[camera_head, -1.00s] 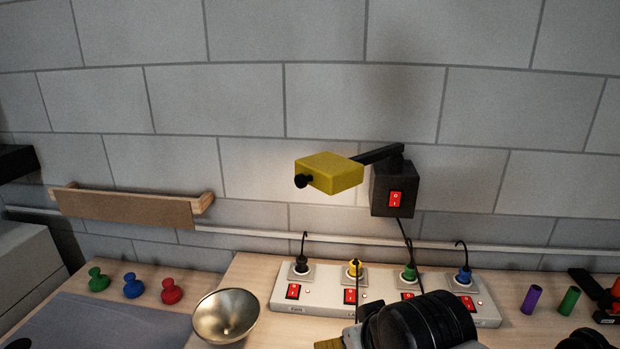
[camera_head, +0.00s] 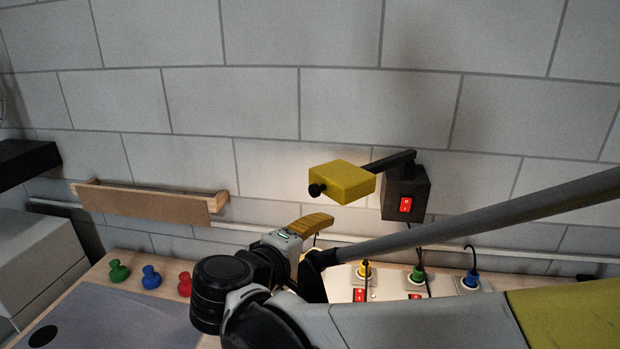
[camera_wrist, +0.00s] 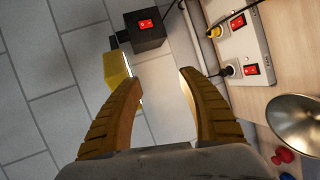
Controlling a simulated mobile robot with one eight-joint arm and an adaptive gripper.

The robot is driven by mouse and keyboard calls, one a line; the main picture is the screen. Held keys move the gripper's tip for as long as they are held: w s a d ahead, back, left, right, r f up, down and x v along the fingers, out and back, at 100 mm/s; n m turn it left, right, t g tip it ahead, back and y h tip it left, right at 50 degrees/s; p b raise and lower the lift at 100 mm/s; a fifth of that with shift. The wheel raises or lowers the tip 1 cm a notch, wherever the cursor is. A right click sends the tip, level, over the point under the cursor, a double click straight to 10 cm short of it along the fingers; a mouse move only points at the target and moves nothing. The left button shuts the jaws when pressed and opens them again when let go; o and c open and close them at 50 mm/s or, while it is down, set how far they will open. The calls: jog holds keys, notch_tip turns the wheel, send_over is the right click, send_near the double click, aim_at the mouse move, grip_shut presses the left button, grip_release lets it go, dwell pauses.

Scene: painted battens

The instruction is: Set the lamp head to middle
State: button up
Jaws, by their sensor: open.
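The lamp head (camera_head: 342,184) is a yellow box with a black knob (camera_head: 317,190) on its front left. It hangs on a black arm (camera_head: 388,161) from a dark wall box (camera_head: 407,192) with a red switch. In the wrist view the lamp head (camera_wrist: 117,70) shows beside the left finger, with its lit underside partly visible. My gripper (camera_head: 318,222) is below and in front of the lamp head, apart from it. In the wrist view my gripper (camera_wrist: 158,74) has its two tan fingers spread, with only wall between them.
Power strips (camera_wrist: 240,58) with plugs and red switches lie on the bench below the lamp. A metal bowl (camera_wrist: 297,122) is near them. Green, blue and red knobs (camera_head: 151,277) stand at the left. A wooden ledge (camera_head: 150,204) is on the wall. The wall above the lamp is clear.

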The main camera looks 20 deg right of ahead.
aim_at(312, 192)
jog(key=w+a+r+t+h, duration=0.1)
jog(key=a+r+t+h, duration=0.1)
jog(key=a+r, duration=0.35)
jog(key=shift+n+t, duration=0.3)
jog(key=shift+n, duration=0.1)
jog(key=x, duration=1)
jog(key=shift+w+a, duration=0.1)
jog(key=shift+w, duration=0.15)
grip_shut()
